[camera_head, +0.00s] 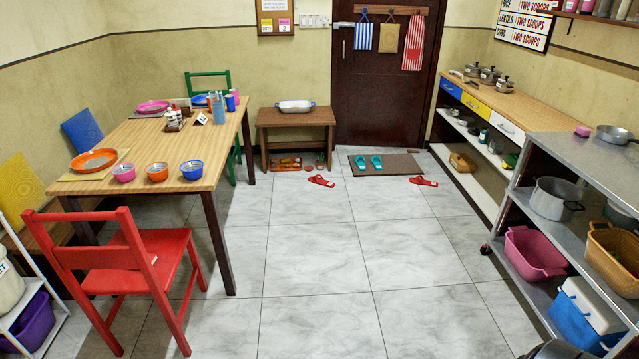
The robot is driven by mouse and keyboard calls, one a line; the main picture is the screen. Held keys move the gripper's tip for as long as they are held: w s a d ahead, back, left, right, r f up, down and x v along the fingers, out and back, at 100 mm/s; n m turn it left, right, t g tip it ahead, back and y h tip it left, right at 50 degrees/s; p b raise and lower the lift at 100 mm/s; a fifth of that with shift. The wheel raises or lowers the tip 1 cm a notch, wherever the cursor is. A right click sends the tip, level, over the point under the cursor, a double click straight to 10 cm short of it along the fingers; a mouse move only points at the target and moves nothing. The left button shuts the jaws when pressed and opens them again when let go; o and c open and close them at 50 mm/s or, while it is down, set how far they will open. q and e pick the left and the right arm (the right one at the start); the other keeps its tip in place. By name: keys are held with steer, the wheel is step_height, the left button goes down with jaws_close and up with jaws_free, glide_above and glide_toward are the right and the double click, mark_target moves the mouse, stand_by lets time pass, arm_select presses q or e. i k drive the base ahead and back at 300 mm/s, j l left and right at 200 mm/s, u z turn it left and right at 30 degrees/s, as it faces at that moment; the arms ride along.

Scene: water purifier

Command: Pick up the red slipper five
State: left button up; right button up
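One red slipper (321,181) lies on the tiled floor in front of the small wooden table, left of the doormat. Another red slipper (423,182) lies on the floor at the right, just in front of the mat's right corner. I cannot tell which of them is slipper five. Both are far from me, near the back wall. Neither of my grippers shows in the head view.
Teal slippers (368,162) lie on the brown doormat (401,168) before the door. A red chair (122,262) and dining table (150,185) stand left. A metal shelf (582,160) stands right. The middle floor (320,256) is clear.

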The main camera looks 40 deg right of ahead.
mark_target(321, 180)
steer(key=i+l+z, duration=0.95)
steer(key=i+z, duration=0.15)
steer(key=i, duration=0.2)
steer(key=i+z, duration=0.35)
steer(key=i, duration=2.3)
steer(key=i+l+u, duration=0.1)
steer(key=i+u, duration=0.2)
steer(key=i, duration=0.2)
steer(key=i+l+u, duration=0.3)
steer(key=i, duration=0.2)
steer(key=i+l+u, duration=0.3)
steer(key=i, duration=0.2)
